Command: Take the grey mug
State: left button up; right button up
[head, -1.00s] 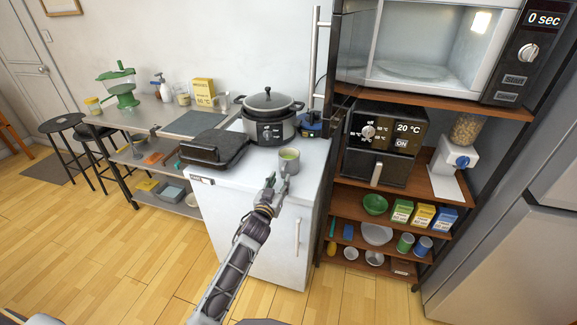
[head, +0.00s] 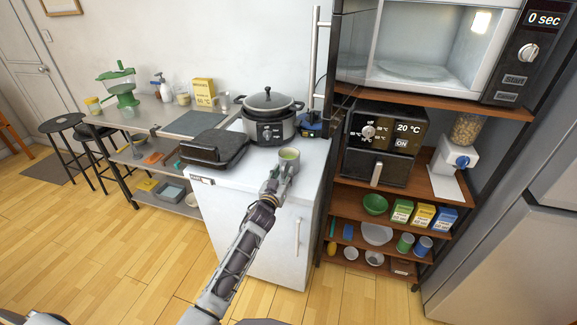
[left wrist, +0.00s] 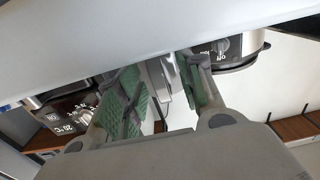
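The grey mug (head: 290,162) stands upright on the front part of the white counter, with something green showing inside it. My left gripper (head: 277,182) is at the mug's near side in the head view and overlaps its lower part. In the left wrist view the gripper (left wrist: 163,90) has its green-padded fingers spread apart. My right gripper is not in view.
A black waffle-maker-like appliance (head: 215,147) lies left of the mug. A cooker (head: 270,120) with a pot lid stands behind it. A shelf unit with an oven (head: 382,145) is on the right. The counter's front edge is close to the mug.

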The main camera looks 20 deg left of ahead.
pick_arm(q)
jog(key=shift+c, duration=0.5)
grip_shut()
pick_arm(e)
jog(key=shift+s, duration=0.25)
pick_arm(q)
jog(key=shift+r, duration=0.15)
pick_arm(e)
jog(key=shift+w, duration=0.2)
pick_arm(q)
jog(key=shift+r, duration=0.35)
notch_tip(320, 180, up, 8)
jog(key=shift+f+p, duration=0.2)
jog(key=shift+p, duration=0.45)
jog(key=shift+r, duration=0.75)
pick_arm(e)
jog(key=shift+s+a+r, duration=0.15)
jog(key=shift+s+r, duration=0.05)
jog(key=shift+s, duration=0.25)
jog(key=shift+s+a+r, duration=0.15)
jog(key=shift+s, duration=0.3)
